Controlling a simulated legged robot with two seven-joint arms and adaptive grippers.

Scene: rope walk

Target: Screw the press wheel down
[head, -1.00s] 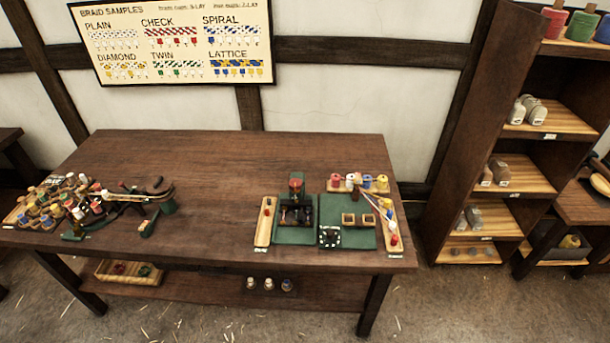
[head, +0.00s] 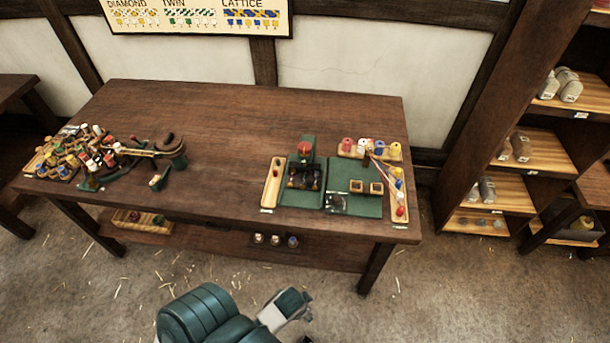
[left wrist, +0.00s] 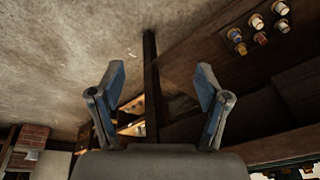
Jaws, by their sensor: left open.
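A small green press (head: 307,163) stands on the right half of the workbench. What looks like its red wheel (head: 304,147) is on top, with dark parts below it; details are too small to tell. My left gripper (left wrist: 160,83) is open in the left wrist view, with two blue-grey fingers apart and nothing between them. It is away from the press, which does not show in that view. In the head view only a teal and grey part of my arm shows at the bottom, below the bench's front edge. My right gripper is in neither view.
The workbench (head: 230,130) has a clear middle. Left of it are many bobbins (head: 85,150) and a dark winding device (head: 165,155). Right of the press are a green mat (head: 357,203) and coloured spools (head: 367,146). A tall shelf (head: 530,145) stands at right. Small bobbins (left wrist: 257,22) sit on a wooden surface.

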